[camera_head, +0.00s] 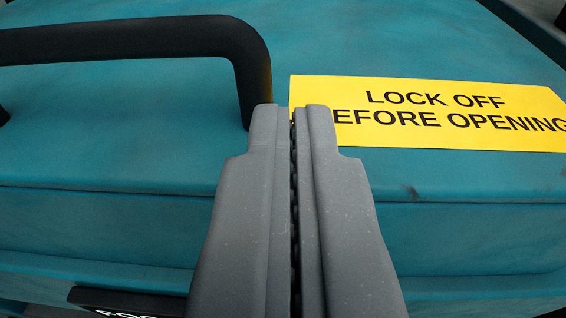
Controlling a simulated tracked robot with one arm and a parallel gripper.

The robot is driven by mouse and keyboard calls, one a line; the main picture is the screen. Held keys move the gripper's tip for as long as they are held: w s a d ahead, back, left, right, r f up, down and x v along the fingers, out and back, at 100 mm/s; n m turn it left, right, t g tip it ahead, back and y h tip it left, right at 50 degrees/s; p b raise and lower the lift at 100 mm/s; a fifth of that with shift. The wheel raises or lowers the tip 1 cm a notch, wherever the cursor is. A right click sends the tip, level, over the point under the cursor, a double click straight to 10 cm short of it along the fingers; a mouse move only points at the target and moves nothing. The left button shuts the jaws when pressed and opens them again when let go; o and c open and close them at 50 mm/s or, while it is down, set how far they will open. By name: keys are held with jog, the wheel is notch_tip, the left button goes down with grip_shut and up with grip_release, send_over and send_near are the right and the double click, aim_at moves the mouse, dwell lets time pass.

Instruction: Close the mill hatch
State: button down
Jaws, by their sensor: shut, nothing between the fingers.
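The mill hatch (440,50) is a large teal panel that fills most of the head camera view. A black bar handle (140,38) is fixed on it at the upper left. A yellow label (440,112) reading "LOCK OFF BEFORE OPENING" is on its right side; the gripper hides part of the label's left end. My gripper (290,112) is shut with nothing between its grey fingers. Its tips appear just right of the handle's bent end and over the label's left edge. I cannot tell whether the tips touch the panel.
Below the panel's front edge is a teal body (480,235) with horizontal seams. A dark plate (125,300) with partly hidden light lettering shows at the lower left. Dark surroundings show at the upper right corner.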

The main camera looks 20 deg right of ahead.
jog(key=s+a+f+b, duration=0.1)
jog(key=s+a+f, duration=0.2)
jog(key=s, duration=0.4)
jog(key=shift+a+f+b, duration=0.3)
jog(key=shift+a+f, duration=0.1)
jog(key=shift+f, duration=0.5)
jog(key=w+a+r+n+y, duration=0.15)
jog(key=a+r+y, duration=0.35)
jog(key=a+r, duration=0.55)
jog(key=s+d+r+n+p, duration=0.1)
jog(key=s+r+p, duration=0.2)
jog(key=r, duration=0.8)
jog(key=s+d+r+n+y+p, duration=0.1)
jog(key=r+p, duration=0.5)
jog(key=r, duration=0.6)
jog(key=s+d+r+n+p, duration=0.1)
jog(key=s+d+r+p, duration=0.2)
jog(key=r, duration=0.8)
jog(key=shift+p+v, duration=0.9)
jog(key=shift+v, duration=0.2)
jog(key=shift+f, duration=0.15)
